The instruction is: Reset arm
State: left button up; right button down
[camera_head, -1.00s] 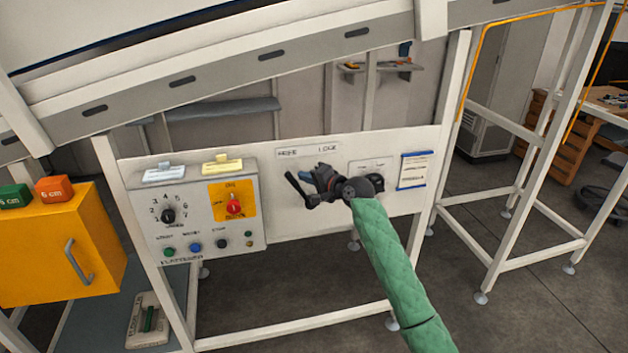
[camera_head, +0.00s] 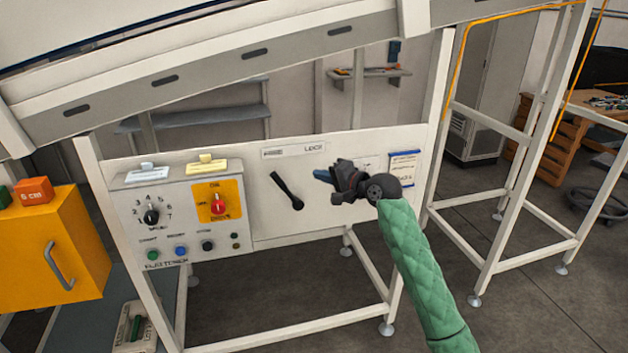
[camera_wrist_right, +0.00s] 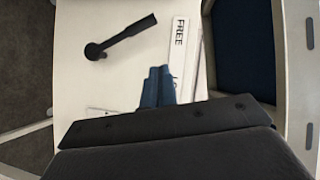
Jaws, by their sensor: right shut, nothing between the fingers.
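My right gripper (camera_head: 323,176) is in front of the white panel, to the right of the black lever (camera_head: 287,191). Its arm comes in from the lower right in a green quilted sleeve. The fingers are shut with nothing between them; their blue tips also show in the right wrist view (camera_wrist_right: 158,87). The black lever is apart from the gripper and slants on the panel; it also shows in the right wrist view (camera_wrist_right: 120,38). My left gripper is not in view.
A grey control box (camera_head: 183,222) with a red switch on a yellow plate is left of the lever. A yellow cabinet (camera_head: 50,248) stands at far left. A sloped white conveyor frame (camera_head: 205,78) runs above. White posts stand at right, with open floor between.

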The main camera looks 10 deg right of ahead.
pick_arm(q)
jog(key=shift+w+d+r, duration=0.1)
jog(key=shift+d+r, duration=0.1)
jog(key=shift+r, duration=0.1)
pick_arm(e)
jog(key=shift+s+d+r, duration=0.15)
jog(key=shift+s+d, duration=0.1)
jog(key=shift+s, duration=0.1)
